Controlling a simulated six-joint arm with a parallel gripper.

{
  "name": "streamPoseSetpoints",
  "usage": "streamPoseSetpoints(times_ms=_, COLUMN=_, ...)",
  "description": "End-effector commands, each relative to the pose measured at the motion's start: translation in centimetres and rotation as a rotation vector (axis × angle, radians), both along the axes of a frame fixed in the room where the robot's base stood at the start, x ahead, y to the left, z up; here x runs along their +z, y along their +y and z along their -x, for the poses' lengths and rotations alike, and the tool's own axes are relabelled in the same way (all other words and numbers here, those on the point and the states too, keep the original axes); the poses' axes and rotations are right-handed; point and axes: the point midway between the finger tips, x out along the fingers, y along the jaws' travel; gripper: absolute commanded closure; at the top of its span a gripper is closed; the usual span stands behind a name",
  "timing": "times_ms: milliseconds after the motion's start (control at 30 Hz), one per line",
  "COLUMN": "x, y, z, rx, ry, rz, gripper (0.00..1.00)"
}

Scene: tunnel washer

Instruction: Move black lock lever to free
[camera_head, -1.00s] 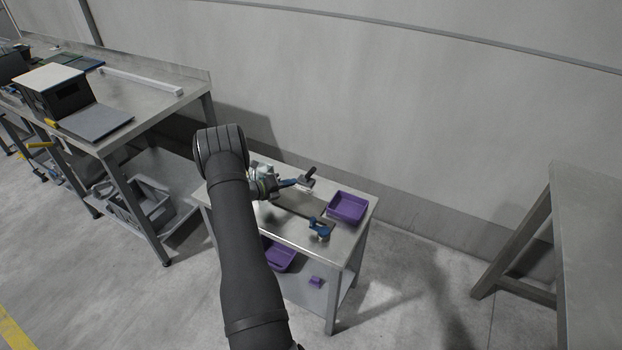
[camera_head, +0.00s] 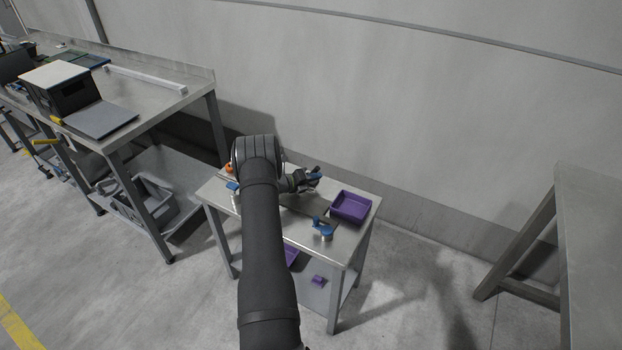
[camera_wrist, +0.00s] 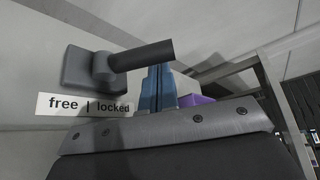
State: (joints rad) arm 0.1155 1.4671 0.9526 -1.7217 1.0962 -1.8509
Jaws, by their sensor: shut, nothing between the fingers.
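The black lock lever (camera_wrist: 104,68) shows in the wrist view on a dark square mount. Its round handle points right, to the side of the word "locked" on the white label (camera_wrist: 88,105), which reads "free | locked". My gripper (camera_wrist: 157,72) is shut and empty, with blue fingers. Its tips show just below the outer end of the handle in the wrist view; I cannot tell whether they touch it. In the head view my gripper (camera_head: 316,173) is over the back of the small metal table, and the lever is hard to make out beside it.
The small table (camera_head: 352,240) bears a purple tray (camera_head: 351,207) at the right and a blue-topped fixture (camera_head: 323,229) at the front. An orange item (camera_head: 228,169) sits at its back left. A larger workbench (camera_head: 165,103) is at the left; the wall stands behind.

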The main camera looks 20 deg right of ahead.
Motion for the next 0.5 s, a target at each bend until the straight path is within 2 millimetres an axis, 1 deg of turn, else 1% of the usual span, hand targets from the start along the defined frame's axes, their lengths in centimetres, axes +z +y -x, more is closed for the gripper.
streamPoseSetpoints(times_ms=500, x=0.14, y=0.19, z=-0.13, rx=0.0, ry=0.037, rz=0.036, gripper=1.0)
